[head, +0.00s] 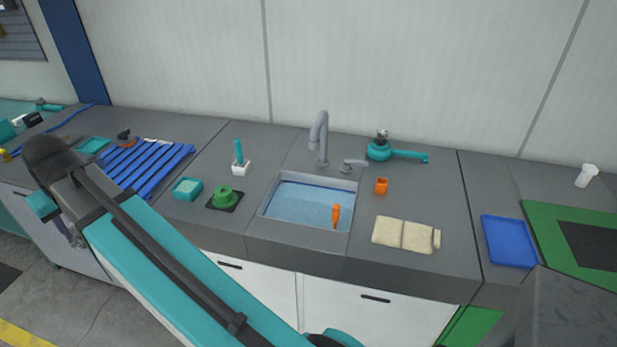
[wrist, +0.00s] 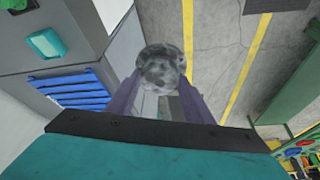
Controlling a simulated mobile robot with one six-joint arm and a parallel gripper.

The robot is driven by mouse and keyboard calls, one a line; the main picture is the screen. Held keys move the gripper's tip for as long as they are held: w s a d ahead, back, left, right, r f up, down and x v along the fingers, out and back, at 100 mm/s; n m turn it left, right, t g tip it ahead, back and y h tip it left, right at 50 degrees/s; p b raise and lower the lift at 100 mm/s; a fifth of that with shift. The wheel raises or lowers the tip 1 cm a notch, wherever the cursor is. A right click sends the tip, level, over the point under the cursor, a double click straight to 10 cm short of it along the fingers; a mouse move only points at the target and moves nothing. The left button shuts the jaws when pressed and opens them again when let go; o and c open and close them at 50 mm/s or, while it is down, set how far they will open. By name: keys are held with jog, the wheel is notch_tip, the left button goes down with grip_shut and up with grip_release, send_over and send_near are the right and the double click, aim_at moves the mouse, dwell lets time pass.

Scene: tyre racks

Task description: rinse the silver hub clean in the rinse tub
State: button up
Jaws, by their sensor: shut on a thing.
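The silver hub (wrist: 160,68) is a rounded grey piece with darker, mottled blotches over its surface. My gripper (wrist: 160,88) is shut on it, with one purple-grey finger on each side. In the head view my gripper (head: 75,238) hangs low at the far left, in front of the counter, and the hub cannot be made out there. The rinse tub (head: 254,226) is a grey sink set in the counter, holding blue water. An orange object (head: 335,215) stands in its right side. My gripper is well left of the tub and apart from it.
A grey faucet (head: 319,138) rises behind the tub. Left of it are a green round piece on a dark pad (head: 224,198), a teal sponge (head: 187,188), a brush in a white holder (head: 240,160) and a blue slatted rack (head: 150,165). A folded beige cloth (head: 404,235) lies right.

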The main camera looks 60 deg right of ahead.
jog(key=s+d+f+p, duration=0.1)
jog(key=s+d+f, duration=0.1)
jog(key=d, duration=0.9)
jog(key=s+d+f+p, duration=0.1)
jog(key=s+d+f, duration=0.2)
jog(key=d, duration=0.7)
jog(key=s+d+f+p, duration=0.1)
jog(key=s+d+f, duration=0.1)
jog(key=d, duration=0.9)
jog(key=s+d+f+p, duration=0.1)
jog(key=s+d+f, duration=0.2)
jog(key=s+d, duration=0.8)
jog(key=s+d+f+p, duration=0.1)
jog(key=s+d+f, duration=0.2)
jog(key=s+d, duration=0.8)
jog(key=d, duration=0.4)
jog(key=shift+s+d+f+p, duration=0.15)
jog(key=shift+s+f+p, duration=0.15)
jog(key=shift+p, duration=0.1)
jog(key=shift+w, duration=0.15)
jog(key=shift+f, duration=0.2)
